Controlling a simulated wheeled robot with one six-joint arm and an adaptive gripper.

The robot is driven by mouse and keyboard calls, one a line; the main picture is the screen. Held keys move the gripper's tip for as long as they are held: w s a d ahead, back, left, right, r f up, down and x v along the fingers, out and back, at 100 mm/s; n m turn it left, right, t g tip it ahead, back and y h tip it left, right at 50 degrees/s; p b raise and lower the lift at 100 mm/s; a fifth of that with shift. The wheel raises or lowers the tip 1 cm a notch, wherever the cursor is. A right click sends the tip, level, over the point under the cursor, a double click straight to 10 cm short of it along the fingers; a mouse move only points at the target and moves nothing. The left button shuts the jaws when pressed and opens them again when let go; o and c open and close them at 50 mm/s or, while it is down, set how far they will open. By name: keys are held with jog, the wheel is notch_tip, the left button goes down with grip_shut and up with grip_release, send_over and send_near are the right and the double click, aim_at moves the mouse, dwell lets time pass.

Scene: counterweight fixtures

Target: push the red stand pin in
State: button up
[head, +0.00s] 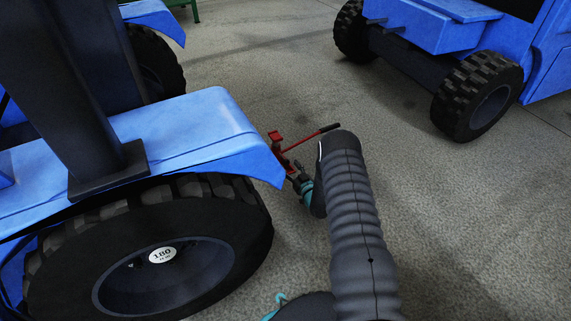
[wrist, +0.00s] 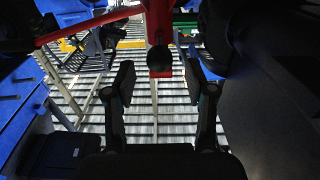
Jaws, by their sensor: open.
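The red stand (head: 276,140) is beside the blue vehicle's fender in the head view, with a red lever (head: 308,139) that has a dark grip. In the wrist view a red upright part of the stand (wrist: 160,58) is ahead, and a red bar (wrist: 90,27) slants off to the left. I cannot tell for sure which part is the pin. My gripper (wrist: 159,84) is open, a finger on each side, with a gap between them and the red part beyond. A dark rounded shape shows in that gap. In the head view my arm hides most of the gripper.
The blue vehicle's fender (head: 210,125) and large tyre (head: 255,225), with a "180" label on the wheel, stand close to the left. Another blue vehicle (head: 440,25) stands at upper right. Grey floor (head: 480,220) on the right is clear.

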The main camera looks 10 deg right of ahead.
aim_at(287, 163)
jog(key=shift+x, duration=1.9)
jog(key=shift+c, duration=0.3)
grip_shut()
